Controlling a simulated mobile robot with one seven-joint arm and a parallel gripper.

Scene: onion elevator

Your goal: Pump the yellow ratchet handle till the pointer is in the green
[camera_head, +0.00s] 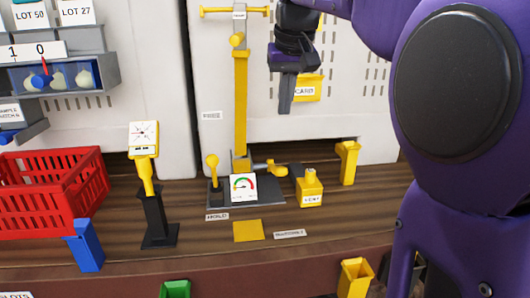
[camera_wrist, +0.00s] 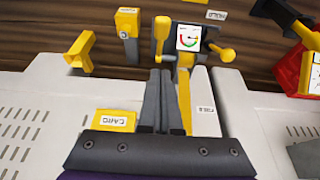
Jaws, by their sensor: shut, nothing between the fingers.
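A tall yellow mast (camera_head: 240,105) stands on a dark base plate on the wooden bench. At its foot is a small white gauge (camera_head: 243,187), also in the wrist view (camera_wrist: 188,37), with a coloured arc; its pointer is too small to read surely. A yellow handle with a round end (camera_head: 268,168) sticks out right of the mast foot. A yellow knobbed lever (camera_head: 212,165) stands to its left. I cannot tell surely which is the ratchet handle. My gripper (camera_head: 286,108) is shut and empty, right of the mast, above and apart from both; its fingers (camera_wrist: 160,82) show in the wrist view.
A yellow box (camera_head: 310,192) and a yellow post (camera_head: 348,162) stand right of the base. A dial on a black stand (camera_head: 158,220) and a red basket (camera_head: 90,190) are to the left. A white panel with a yellow card holder (camera_head: 308,88) is behind my gripper.

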